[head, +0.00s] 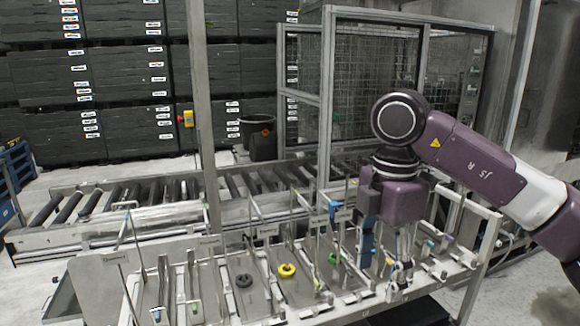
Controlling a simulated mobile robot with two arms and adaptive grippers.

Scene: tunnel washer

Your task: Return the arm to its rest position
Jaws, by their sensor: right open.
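My right arm comes in from the right edge and bends down at a dark round joint. My right gripper (401,283) points down over the right part of a metal rack (345,312). Its fingers are open and I see nothing held between them. The fingertips are close to the rack's front edge; I cannot tell whether they touch it. My left gripper is not in view.
The rack has several slots with tools, a yellow ring (287,271) and a black ring (244,281). Behind it runs a roller conveyor (150,192). Dark stacked crates (45,75) line the back left.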

